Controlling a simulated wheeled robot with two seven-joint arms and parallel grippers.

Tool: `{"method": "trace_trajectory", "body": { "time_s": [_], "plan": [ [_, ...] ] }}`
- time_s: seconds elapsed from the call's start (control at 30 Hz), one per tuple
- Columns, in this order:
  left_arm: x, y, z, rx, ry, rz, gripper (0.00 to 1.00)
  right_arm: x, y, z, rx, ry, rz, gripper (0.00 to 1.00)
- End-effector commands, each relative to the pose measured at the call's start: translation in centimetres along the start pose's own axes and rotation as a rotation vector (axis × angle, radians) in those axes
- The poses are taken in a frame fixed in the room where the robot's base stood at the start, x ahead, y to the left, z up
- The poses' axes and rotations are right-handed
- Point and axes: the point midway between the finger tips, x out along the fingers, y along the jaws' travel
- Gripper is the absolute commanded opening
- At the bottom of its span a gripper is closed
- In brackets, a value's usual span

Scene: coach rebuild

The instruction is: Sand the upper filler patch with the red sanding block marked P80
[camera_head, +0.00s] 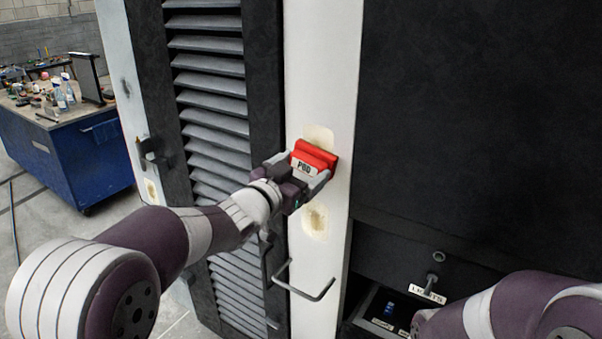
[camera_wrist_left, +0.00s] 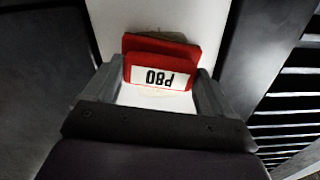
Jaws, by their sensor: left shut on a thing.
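My left gripper (camera_head: 304,179) is shut on the red sanding block (camera_head: 318,154), whose white label reads P80. The block is at the white post (camera_head: 322,85), over the lower part of the upper filler patch (camera_head: 319,133); only the patch's upper part shows above it. Whether the block touches the surface I cannot tell for sure. The lower filler patch (camera_head: 315,219) is uncovered just below the gripper. In the left wrist view the block (camera_wrist_left: 160,62) sits between both fingers, its label upside down. My right gripper is not clearly in view; only my right arm shows at lower right.
A bent metal handle (camera_head: 304,290) sticks out below the lower patch. A louvred panel (camera_head: 208,75) is left of the post, a dark panel (camera_head: 480,110) right. A LIGHTS switch (camera_head: 430,285) is at lower right. A blue workbench (camera_head: 75,150) stands at far left.

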Motion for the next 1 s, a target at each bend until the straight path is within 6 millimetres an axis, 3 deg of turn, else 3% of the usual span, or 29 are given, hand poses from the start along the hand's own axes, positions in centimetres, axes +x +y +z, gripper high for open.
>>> {"method": "trace_trajectory", "body": {
  "time_s": [0.17,0.4,0.63,0.87,1.0],
  "plan": [
    [0.1,-0.2,-1.0,0.0,0.002,0.0,0.44,-0.8,0.0,-0.1,0.0,0.0,0.0,0.69],
    [0.2,-0.8,-4.0,0.0,0.004,0.0,0.44,-3.2,0.0,-0.4,0.0,0.0,0.0,0.69],
    [0.2,-1.0,-4.9,0.0,0.006,0.0,0.44,-3.8,0.0,-0.4,0.0,-0.001,0.0,0.69],
    [0.0,-1.5,-7.7,0.001,0.008,-0.001,0.44,-6.1,0.0,-0.7,0.0,0.0,0.0,0.69],
    [0.0,-1.6,-7.7,0.0,0.005,-0.001,0.44,-6.1,0.0,-0.7,0.0,0.0,0.0,0.69]
  ]
}}
